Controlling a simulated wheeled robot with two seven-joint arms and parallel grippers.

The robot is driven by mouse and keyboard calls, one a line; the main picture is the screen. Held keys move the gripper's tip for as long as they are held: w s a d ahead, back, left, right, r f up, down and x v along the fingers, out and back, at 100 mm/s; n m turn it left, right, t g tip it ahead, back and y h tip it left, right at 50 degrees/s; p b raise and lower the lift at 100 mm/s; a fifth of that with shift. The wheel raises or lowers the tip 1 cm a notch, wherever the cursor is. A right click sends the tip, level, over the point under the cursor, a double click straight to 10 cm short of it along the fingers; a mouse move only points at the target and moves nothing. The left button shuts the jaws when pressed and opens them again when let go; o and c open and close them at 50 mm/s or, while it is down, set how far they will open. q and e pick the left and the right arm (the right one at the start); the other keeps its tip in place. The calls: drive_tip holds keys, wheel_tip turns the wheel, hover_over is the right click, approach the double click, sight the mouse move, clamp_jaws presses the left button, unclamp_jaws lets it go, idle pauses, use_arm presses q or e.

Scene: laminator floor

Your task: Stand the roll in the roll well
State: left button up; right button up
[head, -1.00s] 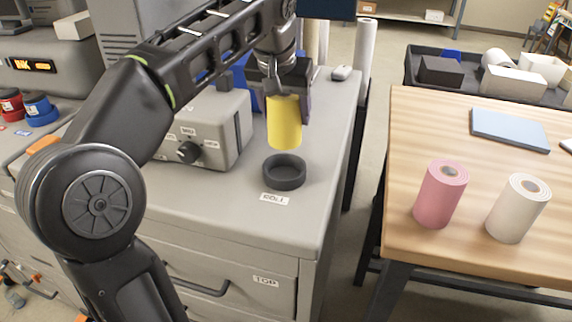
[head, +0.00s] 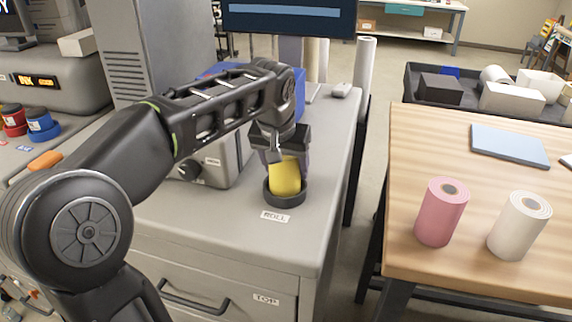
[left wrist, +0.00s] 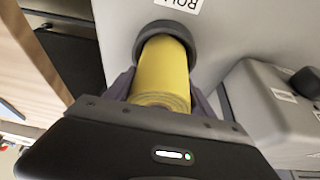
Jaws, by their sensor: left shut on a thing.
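The yellow roll (head: 285,178) stands about upright with its lower end inside the dark round roll well (head: 285,198) on the grey cabinet top. The well's label reads ROLL. My left gripper (head: 283,160) is shut on the upper part of the roll. In the left wrist view the yellow roll (left wrist: 163,75) lies between the two fingers, and its far end is within the rim of the well (left wrist: 165,30). Whether the roll touches the well's floor is hidden. My right gripper is not in view.
A grey control box with a knob (head: 188,172) stands left of the well. A pink roll (head: 441,212) and a white roll (head: 519,225) stand on the wooden table (head: 420,140) at right. A black bin (head: 410,75) with boxes is behind. The cabinet top in front is clear.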

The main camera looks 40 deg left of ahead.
use_arm(q)
drive_tip(key=shift+f+b, duration=0.4)
drive_tip(key=o, duration=1.6)
drive_tip(key=shift+r, duration=0.15)
drive_tip(key=shift+r+p, duration=0.3)
drive_tip(key=shift+p, duration=0.1)
drive_tip(key=v, duration=1.2)
drive_tip(key=shift+p, duration=0.3)
drive_tip(key=shift+f, duration=0.1)
